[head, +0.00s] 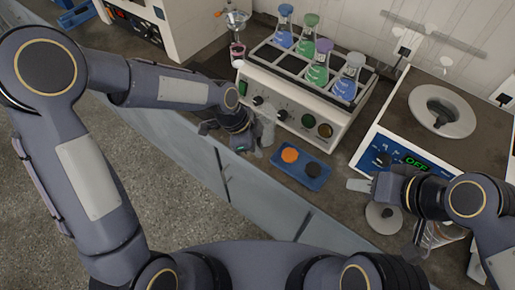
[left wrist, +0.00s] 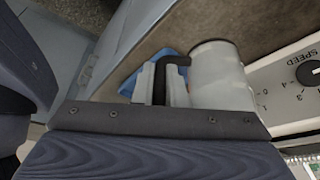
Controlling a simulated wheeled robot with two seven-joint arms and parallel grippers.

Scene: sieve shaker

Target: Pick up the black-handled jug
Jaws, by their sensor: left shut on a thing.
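The black-handled jug (head: 267,127) is a pale, translucent vessel at the front left corner of the shaker. In the left wrist view the jug (left wrist: 218,75) shows its pale body, and its black handle (left wrist: 172,64) lies at the fingers. My left gripper (head: 242,146) is shut on that handle, at the left of the jug's body; it also shows in the left wrist view (left wrist: 160,84). Whether the jug's base touches the counter is hidden. My right gripper (head: 362,186) is near the hotplate's front, its finger opening not clear.
A blue tray (head: 319,179) with an orange and a dark disc lies right of the jug. A hotplate (head: 376,148) reading OFF stands right. A round metal piece (head: 376,223) lies by my right gripper.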

